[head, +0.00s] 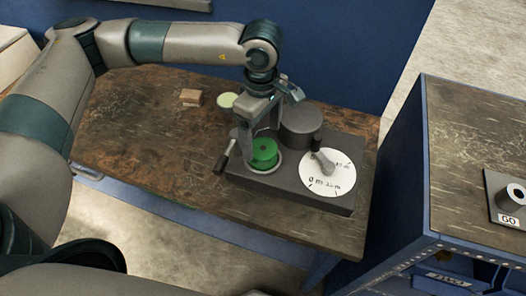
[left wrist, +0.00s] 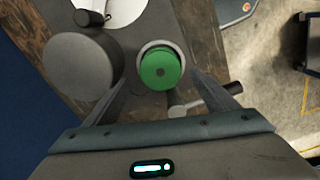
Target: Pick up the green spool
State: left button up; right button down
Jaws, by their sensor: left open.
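The green spool (head: 263,153) is a short cylinder with a small centre hole. It sits in a light round ring on the dark grey fixture (head: 232,178) on the wooden table. In the left wrist view the spool (left wrist: 160,69) lies ahead of my left gripper, between the lines of its two fingers. My left gripper (head: 262,132) is open, pointing down over the spool, and partly hides it in the head view. In the left wrist view the open fingers (left wrist: 159,88) stand on either side of the spool; I cannot tell whether they touch it. My right gripper is not in view.
On the fixture are a grey cylinder (head: 301,124), a white dial (head: 340,178) with a grey pointer and a dark-handled lever (head: 225,156). A wooden block (head: 191,97) and pale green disc (head: 228,100) lie behind. A second bench (head: 470,160) stands right.

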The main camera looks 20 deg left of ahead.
aim_at(262, 147)
pick_arm(q)
jog(key=shift+s+f+p, duration=0.1)
jog(key=shift+f+p, duration=0.75)
jog(key=shift+p, duration=0.1)
notch_tip(262, 147, down, 2)
jog(key=shift+f+p, duration=0.1)
jog(key=shift+p, duration=0.45)
jog(key=shift+f, duration=0.65)
jog(key=c, duration=1.1)
